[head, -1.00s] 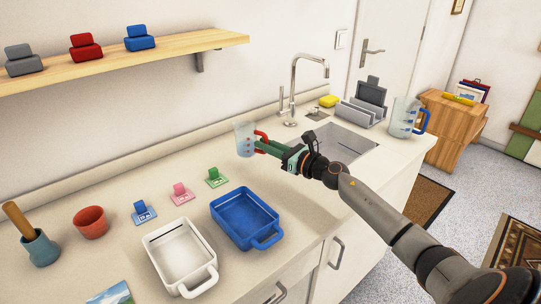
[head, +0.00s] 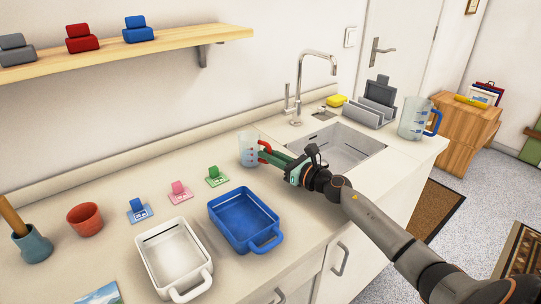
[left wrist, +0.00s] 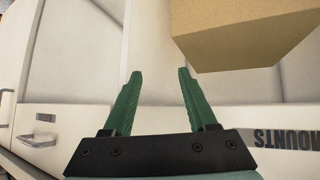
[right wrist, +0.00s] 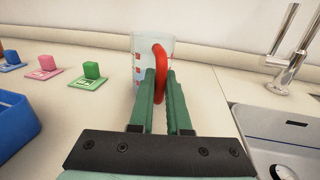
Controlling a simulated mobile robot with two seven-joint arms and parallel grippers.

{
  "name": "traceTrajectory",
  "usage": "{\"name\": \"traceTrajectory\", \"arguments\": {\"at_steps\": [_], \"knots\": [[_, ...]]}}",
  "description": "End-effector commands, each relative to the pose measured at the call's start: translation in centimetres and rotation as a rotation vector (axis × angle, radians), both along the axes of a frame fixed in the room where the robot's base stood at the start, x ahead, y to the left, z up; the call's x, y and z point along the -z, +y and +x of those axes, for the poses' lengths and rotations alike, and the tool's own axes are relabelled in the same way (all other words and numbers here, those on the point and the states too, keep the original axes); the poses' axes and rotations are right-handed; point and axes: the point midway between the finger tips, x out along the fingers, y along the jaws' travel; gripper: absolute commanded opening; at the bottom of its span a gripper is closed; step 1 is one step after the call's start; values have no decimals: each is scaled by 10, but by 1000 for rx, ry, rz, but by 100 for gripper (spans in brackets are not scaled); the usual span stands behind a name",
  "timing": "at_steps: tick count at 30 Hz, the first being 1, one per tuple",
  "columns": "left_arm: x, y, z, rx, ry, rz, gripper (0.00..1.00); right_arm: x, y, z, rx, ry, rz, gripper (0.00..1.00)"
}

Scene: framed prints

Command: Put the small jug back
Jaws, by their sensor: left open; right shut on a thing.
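The small jug (head: 246,149) is clear with a red handle and stands upright at the back of the counter, left of the sink. It also shows in the right wrist view (right wrist: 141,60). My right gripper (head: 264,153) is shut on its red handle (right wrist: 160,60), fingers on either side. The fingers hide part of the jug's base, and I cannot tell whether it touches the counter. A larger clear jug (head: 413,118) with a blue handle stands right of the sink. My left gripper (left wrist: 157,80) is open and empty, and shows only in the left wrist view.
The sink (head: 345,148) and tap (head: 300,85) are right of the small jug. Green (head: 216,175), pink and blue clips lie to its left. A blue tray (head: 243,220) and a white tray (head: 173,258) are in front. A cardboard box (left wrist: 240,40) is near my left gripper.

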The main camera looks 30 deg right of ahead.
Motion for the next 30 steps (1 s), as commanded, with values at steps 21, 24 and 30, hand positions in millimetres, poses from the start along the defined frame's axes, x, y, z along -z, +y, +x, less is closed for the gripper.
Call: {"name": "traceTrajectory", "arguments": {"at_steps": [21,24,30], "knots": [[3,1,-8,-3,15,1,58,-1,0,0,0,0,0,45],[3,1,-7,-3,12,0,58,2,-3,-6,1,3,-1,45],[3,1,-3,-3,3,0,58,2,-10,-34,0,5,-2,45]]}}
